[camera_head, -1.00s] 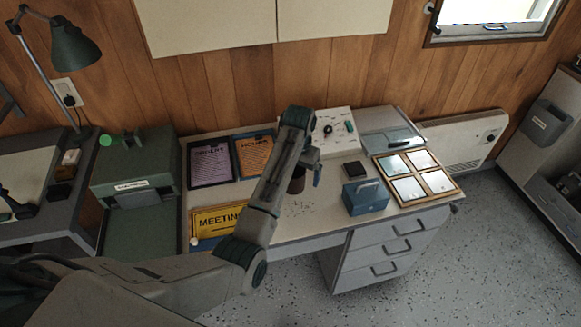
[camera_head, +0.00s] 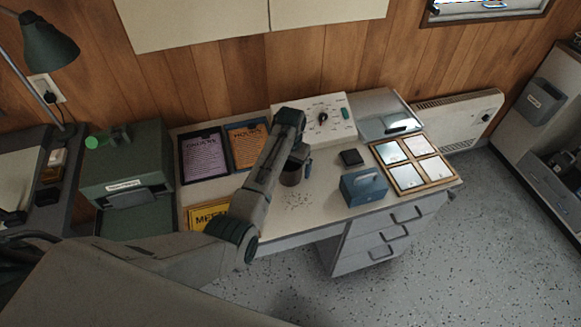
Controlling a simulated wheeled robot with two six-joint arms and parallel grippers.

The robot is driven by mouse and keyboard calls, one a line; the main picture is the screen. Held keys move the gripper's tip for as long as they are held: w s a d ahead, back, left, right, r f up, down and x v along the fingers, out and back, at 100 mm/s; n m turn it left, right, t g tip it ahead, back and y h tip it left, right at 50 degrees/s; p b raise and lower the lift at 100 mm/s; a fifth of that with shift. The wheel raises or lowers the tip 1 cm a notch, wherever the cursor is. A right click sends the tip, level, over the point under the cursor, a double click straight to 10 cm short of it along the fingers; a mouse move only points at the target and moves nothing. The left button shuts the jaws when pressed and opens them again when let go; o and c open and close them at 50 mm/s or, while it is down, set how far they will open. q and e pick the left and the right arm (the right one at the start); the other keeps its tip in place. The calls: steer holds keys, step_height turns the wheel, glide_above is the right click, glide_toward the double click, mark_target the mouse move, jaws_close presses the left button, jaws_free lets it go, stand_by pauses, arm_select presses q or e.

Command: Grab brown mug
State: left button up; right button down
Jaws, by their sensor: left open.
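The brown mug (camera_head: 291,177) stands on the desk, dark brown, just right of my left forearm. Its upper part is partly hidden by my gripper. My left gripper (camera_head: 304,166) is right above and against the mug in this view, pointing down, with one finger visible on the mug's right side. The other finger is hidden, and I cannot tell whether the gripper touches the mug. My right gripper is out of view.
A blue box with a handle (camera_head: 363,188) and a small dark block (camera_head: 351,157) stand right of the mug. A framed four-pane panel (camera_head: 455,178) lies farther right. A white control panel (camera_head: 335,105) is behind. A yellow sign (camera_head: 199,217) lies front left. Bare desk (camera_head: 318,195) lies between mug and blue box.

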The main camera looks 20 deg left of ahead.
arm_select(q)
steer(key=shift+f, duration=1.1)
steer(key=c, duration=1.3)
steer(key=shift+o, duration=0.2)
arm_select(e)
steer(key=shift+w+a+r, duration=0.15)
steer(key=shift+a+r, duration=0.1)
arm_select(q)
steer(key=shift+r, duration=0.1)
